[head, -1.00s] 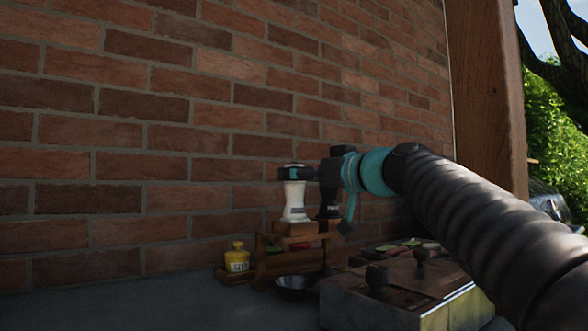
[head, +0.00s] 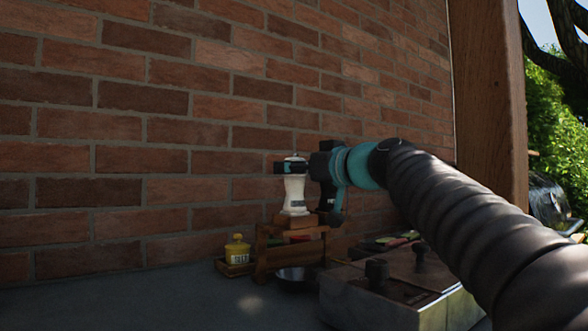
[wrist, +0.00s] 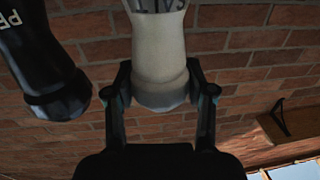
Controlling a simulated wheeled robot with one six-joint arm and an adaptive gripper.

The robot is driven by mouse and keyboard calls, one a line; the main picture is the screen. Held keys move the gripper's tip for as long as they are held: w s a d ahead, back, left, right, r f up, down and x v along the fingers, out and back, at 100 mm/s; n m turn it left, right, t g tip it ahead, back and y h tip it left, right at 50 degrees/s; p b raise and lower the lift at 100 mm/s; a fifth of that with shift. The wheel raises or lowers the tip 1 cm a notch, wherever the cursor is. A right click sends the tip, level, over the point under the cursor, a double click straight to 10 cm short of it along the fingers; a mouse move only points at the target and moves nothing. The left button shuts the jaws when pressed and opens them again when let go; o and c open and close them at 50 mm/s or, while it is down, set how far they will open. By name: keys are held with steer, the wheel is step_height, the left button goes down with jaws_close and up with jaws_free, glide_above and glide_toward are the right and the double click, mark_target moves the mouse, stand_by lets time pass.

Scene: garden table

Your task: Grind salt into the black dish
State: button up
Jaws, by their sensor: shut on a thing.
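The white salt mill (head: 294,197) stands upright at the top of the small wooden shelf; I cannot tell whether its base touches the wood. My gripper (head: 292,167) is shut around the upper part of the mill. In the wrist view, the white mill (wrist: 161,60) appears between the fingers of my gripper (wrist: 162,88), with its SALT lettering partly cut off at the top edge. A dark round dish (head: 297,275) sits low beside the shelf, partly hidden.
A dark pepper mill (wrist: 45,65) is close to the salt mill. The wooden shelf (head: 262,257) holds the mill place. A yellow jar (head: 237,251) stands left of it. A metal box with dark knobs (head: 385,305) is at right. The brick wall (head: 150,130) is behind.

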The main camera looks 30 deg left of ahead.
steer(key=shift+t, duration=0.5)
steer(key=shift+s+a+m+h, duration=0.1)
steer(key=shift+m+h, duration=0.2)
steer(key=shift+m, duration=0.1)
steer(key=m+t+h+p, duration=0.1)
steer(key=t, duration=0.1)
steer(key=shift+r+m+t+h+p, duration=0.15)
steer(key=shift+m+t+h+p, duration=0.15)
steer(key=shift+m+t+p, duration=0.1)
steer(key=shift+m+t+h+p, duration=0.5)
steer(key=shift+t+p, duration=0.1)
steer(key=shift+p, duration=0.4)
steer(key=shift+t+p, duration=0.3)
steer(key=shift+p, duration=0.25)
steer(key=shift+f, duration=0.2)
steer(key=shift+m, duration=0.3)
steer(key=o, duration=1.2)
